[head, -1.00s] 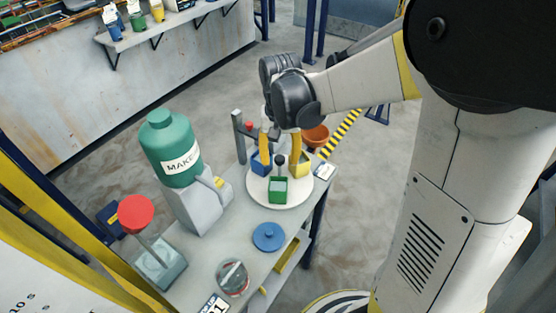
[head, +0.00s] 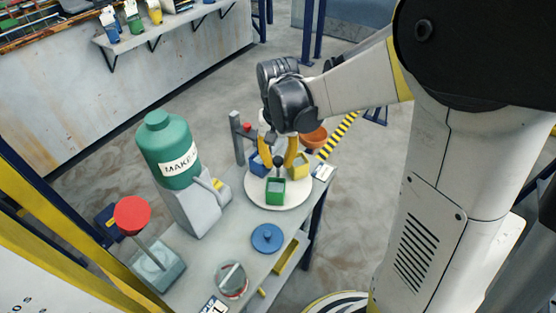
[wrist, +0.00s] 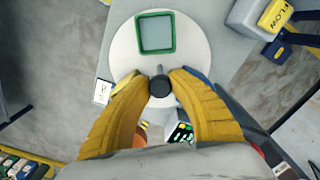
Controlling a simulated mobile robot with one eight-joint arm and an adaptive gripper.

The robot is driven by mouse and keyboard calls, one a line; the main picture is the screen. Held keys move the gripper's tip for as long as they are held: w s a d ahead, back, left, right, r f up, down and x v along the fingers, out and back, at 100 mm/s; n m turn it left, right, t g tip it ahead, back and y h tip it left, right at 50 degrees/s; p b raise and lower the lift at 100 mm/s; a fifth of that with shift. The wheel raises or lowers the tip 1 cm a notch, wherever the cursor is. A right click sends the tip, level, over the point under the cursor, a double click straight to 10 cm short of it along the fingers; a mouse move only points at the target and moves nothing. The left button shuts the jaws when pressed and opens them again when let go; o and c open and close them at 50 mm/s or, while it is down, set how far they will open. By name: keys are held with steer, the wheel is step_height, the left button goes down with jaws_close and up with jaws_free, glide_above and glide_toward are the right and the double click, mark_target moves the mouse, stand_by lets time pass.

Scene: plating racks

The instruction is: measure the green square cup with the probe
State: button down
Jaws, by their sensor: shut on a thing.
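The green square cup (head: 275,192) stands on the front part of a round white plate (head: 255,200) on the table. In the wrist view the cup (wrist: 155,50) shows its open top with a flat grey inside, beyond the fingertips. My gripper (head: 278,156) is shut on the probe (head: 279,161), which has a round black knob. In the wrist view the knob (wrist: 160,88) sits between the yellow fingertips of my gripper (wrist: 160,83), with a short grey rod pointing toward the cup. In the head view the knob is just behind the cup; the probe's lower end is hidden.
A blue cup (head: 257,166) and a yellow cup (head: 301,168) stand behind the green one, close to my fingers. A green bottle (head: 168,150) on a grey stand is at left. A blue lid (head: 267,238) lies in front. An orange bowl (head: 314,138) is behind.

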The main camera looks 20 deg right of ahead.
steer(key=shift+m, duration=0.4)
steer(key=shift+m+p, duration=0.35)
steer(key=shift+m, duration=5.05)
steer(key=shift+m+p, duration=0.45)
steer(key=shift+m, duration=5.55)
steer(key=c, duration=1.2)
jaws_free()
steer(key=shift+w, duration=0.1)
